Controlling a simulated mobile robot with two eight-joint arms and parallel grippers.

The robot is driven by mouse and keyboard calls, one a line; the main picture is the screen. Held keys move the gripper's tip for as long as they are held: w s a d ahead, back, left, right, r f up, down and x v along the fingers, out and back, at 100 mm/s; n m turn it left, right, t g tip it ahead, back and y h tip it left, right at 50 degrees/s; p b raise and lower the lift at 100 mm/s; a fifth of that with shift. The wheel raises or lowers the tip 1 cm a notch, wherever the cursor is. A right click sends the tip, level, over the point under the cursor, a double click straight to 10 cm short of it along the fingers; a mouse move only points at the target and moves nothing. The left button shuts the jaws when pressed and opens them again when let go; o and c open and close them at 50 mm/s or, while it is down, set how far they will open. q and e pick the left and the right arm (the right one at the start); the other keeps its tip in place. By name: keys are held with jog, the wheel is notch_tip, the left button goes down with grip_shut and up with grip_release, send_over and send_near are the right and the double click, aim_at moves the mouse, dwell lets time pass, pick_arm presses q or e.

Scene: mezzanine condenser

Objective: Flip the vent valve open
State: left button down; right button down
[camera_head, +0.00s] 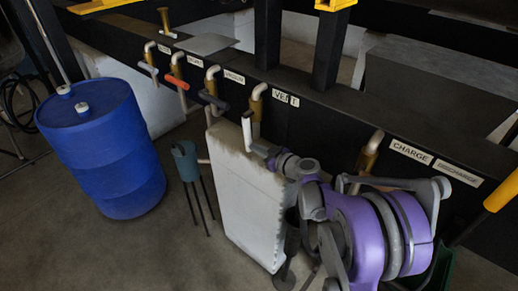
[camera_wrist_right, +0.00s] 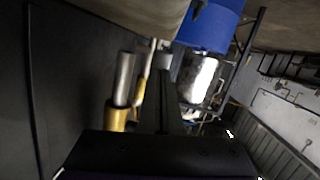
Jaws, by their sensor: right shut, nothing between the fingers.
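The vent valve (camera_head: 257,103) is a brass fitting with a pale bent pipe on the dark beam, beside the "VENT" label (camera_head: 286,98). Its pale lever (camera_head: 247,130) hangs down, slightly tilted. My right gripper (camera_head: 258,147) is shut and empty, just below and right of the lever. I cannot tell if it touches the lever. In the right wrist view, the shut fingers (camera_wrist_right: 166,95) point forward, with a brass and silver fitting (camera_wrist_right: 120,105) to their left. My left gripper is not in view.
Similar valves with a red lever (camera_head: 176,82) and a dark lever (camera_head: 213,100) stand left along the beam. A white block (camera_head: 245,195) stands below the vent valve. A blue barrel (camera_head: 105,145) and a grey-green can on legs (camera_head: 185,162) stand left on the floor.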

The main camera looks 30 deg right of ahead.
dwell(0.6)
jog(key=shift+s+d+r, duration=0.1)
jog(key=shift+s+d, duration=0.05)
jog(key=shift+s, duration=0.15)
jog(key=f+v, duration=0.3)
jog(key=v, duration=1.1)
jog(key=shift+s+r, duration=0.2)
jog(key=shift+s, duration=0.1)
